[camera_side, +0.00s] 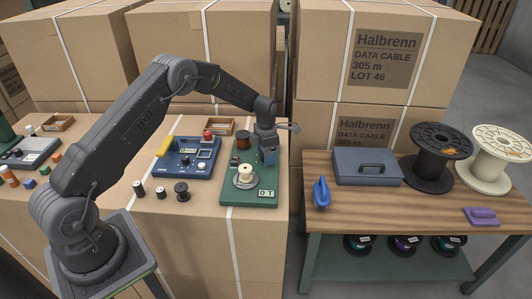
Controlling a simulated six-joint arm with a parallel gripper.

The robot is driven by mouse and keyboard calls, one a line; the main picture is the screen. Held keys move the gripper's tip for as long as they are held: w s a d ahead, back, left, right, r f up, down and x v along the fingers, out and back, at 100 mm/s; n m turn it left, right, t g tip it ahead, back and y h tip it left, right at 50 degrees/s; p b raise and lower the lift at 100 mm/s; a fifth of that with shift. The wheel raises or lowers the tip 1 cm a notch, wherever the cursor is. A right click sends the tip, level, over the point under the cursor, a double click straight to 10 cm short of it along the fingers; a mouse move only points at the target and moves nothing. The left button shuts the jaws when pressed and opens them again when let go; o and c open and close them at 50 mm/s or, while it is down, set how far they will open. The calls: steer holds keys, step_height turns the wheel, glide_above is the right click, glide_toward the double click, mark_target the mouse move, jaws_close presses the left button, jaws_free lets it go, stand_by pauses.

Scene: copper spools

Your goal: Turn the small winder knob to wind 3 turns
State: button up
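A green winder board (236,194) lies on a box top left of the wooden bench, marked with a small white label at its front right. A cream spool (245,176) sits on a pale round disc on the board. A dark reddish-brown spool (243,141) stands behind it. A blue-grey block (268,157) stands at the board's right side.
A blue panel (177,169) with a yellow handle and red knob lies left of the board. Small dark spools (181,190) stand in front. The wooden bench (400,205) at right holds a blue-grey case (367,167) and large spools. Tall cartons (205,50) close off the back.

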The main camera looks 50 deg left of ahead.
steer(key=c, duration=0.9)
steer(key=shift+m, duration=0.3)
